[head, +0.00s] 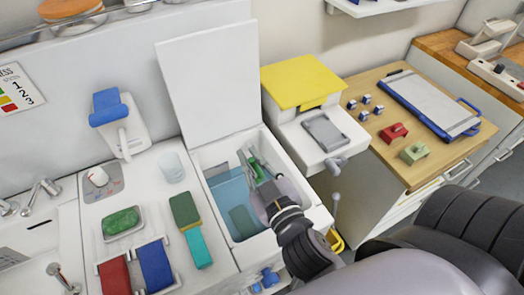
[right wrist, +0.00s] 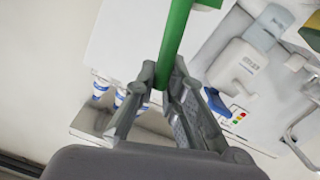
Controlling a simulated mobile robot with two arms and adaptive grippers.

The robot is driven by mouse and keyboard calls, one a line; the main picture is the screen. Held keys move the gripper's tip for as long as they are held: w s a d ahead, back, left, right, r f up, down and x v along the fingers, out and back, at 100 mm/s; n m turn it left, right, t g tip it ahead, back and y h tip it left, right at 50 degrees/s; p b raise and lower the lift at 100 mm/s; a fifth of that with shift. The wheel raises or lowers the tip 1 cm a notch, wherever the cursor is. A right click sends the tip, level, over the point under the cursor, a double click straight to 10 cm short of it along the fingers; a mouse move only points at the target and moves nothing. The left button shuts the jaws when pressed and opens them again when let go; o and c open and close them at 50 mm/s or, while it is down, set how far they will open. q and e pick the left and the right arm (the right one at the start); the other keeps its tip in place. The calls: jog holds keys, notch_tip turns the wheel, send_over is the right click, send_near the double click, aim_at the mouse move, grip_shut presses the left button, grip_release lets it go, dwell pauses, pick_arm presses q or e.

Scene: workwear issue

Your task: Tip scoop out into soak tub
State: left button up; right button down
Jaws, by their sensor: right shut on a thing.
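The soak tub (head: 210,165) is a white basin with clear blue water, its white lid (head: 208,85) standing open behind it. My right gripper (head: 254,170) is over the tub's right half. It is shut on a green bar, which looks like the scoop's handle (head: 259,164). In the right wrist view the green handle (right wrist: 176,42) stands between the fingers (right wrist: 160,85) and runs up out of the picture. The scoop's bowl and any contents cannot be made out. A dark green shape (head: 242,220) shows in the water; I cannot tell what it is. My left gripper is out of view.
A clear cup (head: 172,167), a green soap bar (head: 121,221) and red and blue blocks (head: 155,264) stand left of the tub. A white unit with a yellow lid (head: 302,82) stands right. A wooden top (head: 432,165) with a clipboard (head: 430,100) lies beyond.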

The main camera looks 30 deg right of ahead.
jog(key=w+a+f+n+g+h+p, duration=0.2)
jog(key=a+f+n+p, duration=0.2)
jog(key=a+f+n, duration=0.3)
jog(key=shift+w+a+n, duration=0.15)
jog(key=shift+a+n, duration=0.3)
jog(key=shift+n, duration=1.65)
